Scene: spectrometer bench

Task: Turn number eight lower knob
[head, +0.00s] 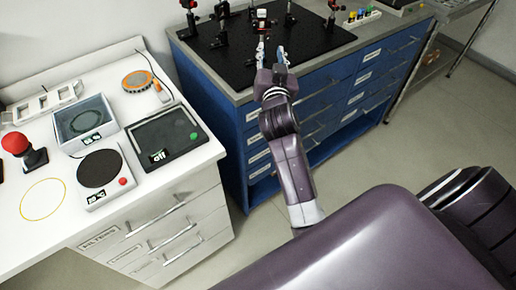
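Several small optical mounts with red and black parts stand on the black breadboard (229,52) at the top of the head view. One mount (261,22) with a pale top stands just beyond my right gripper. Others stand at the left (189,18) and at the right (332,12). Their number labels are too small to read, so I cannot tell which is number eight, nor make out its lower knob. My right gripper (271,54) is over the breadboard's front part, its two fingers apart with nothing visible between them. My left gripper is out of view.
The blue drawer cabinet (234,140) carries the breadboard. A white bench (62,232) at the left holds a glass-walled bath (85,122), a round-plate heater (98,170), a dark panel device (160,140) and a red knob (16,144). A metal rack (452,28) stands right. The floor (400,160) is clear.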

